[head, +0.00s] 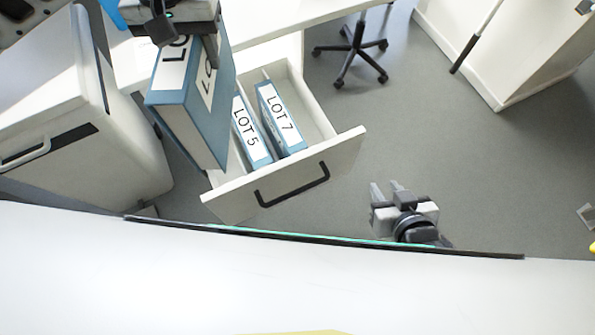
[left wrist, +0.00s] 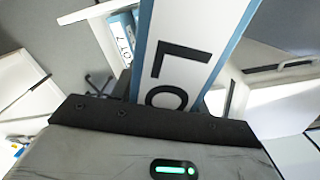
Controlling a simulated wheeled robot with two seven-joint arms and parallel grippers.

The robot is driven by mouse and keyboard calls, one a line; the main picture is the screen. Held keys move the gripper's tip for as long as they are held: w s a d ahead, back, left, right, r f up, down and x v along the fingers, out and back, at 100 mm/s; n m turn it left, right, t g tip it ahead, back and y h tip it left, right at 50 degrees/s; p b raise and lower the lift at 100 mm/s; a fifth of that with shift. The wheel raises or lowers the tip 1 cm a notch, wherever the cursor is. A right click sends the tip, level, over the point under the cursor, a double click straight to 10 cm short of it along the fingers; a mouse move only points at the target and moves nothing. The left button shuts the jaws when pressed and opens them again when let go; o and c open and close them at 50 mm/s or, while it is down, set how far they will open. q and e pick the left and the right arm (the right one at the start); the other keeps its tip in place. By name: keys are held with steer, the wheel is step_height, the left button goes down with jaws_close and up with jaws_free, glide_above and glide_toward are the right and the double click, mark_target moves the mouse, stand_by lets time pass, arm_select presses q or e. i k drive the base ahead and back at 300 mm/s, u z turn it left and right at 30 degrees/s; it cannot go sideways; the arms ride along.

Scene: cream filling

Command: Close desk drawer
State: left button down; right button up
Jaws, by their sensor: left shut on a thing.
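The desk drawer (head: 318,160) is pulled out, with a black handle (head: 293,186) on its white front. Two blue binders stand inside it, labelled LOT 5 (head: 250,133) and LOT 7 (head: 281,120). My left gripper (head: 195,32) is shut on another blue binder (head: 190,115), held upright to the left of the drawer and partly in front of it. That held binder fills the middle of the left wrist view (left wrist: 195,50), its label partly cut off. My right gripper (head: 388,190) is empty, with its fingers apart, to the right of the drawer front.
A white desk (head: 285,17) stands above the drawer. A white wheeled-bin-like cabinet (head: 85,130) is at the left. A chair base (head: 350,50) stands behind, and a white cabinet (head: 510,55) is at the upper right.

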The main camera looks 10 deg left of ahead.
mark_target(240, 193)
steer(key=z, duration=1.7)
steer(key=k, duration=0.3)
steer(key=u, duration=1.9)
steer(key=k, duration=0.2)
steer(key=u, duration=0.2)
